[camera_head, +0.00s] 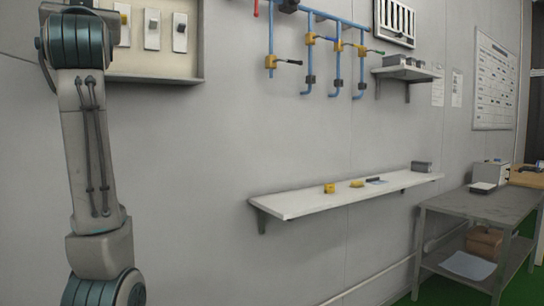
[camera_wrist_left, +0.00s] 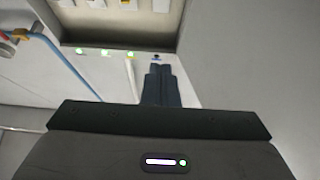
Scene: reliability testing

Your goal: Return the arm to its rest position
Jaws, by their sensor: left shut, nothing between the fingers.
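My left arm (camera_head: 90,150) stands raised at the left of the head view, in front of the wall. Its gripper cannot be made out there. In the left wrist view my left gripper (camera_wrist_left: 158,72) is shut with its dark fingers together and nothing between them. Its tips point at the underside of a panel box (camera_wrist_left: 105,38), close to a small dark spot in a row of small green-lit spots (camera_wrist_left: 105,53). I cannot tell whether the tips touch it. The panel box (camera_head: 150,79) also shows in the head view, partly behind my arm. My right gripper is not in view.
Blue pipes with yellow valves (camera_head: 310,40) hang on the wall right of the panel. A white shelf (camera_head: 290,204) with small yellow items is below them. A grey table (camera_head: 480,204) stands at the right. The wall between arm and shelf is clear.

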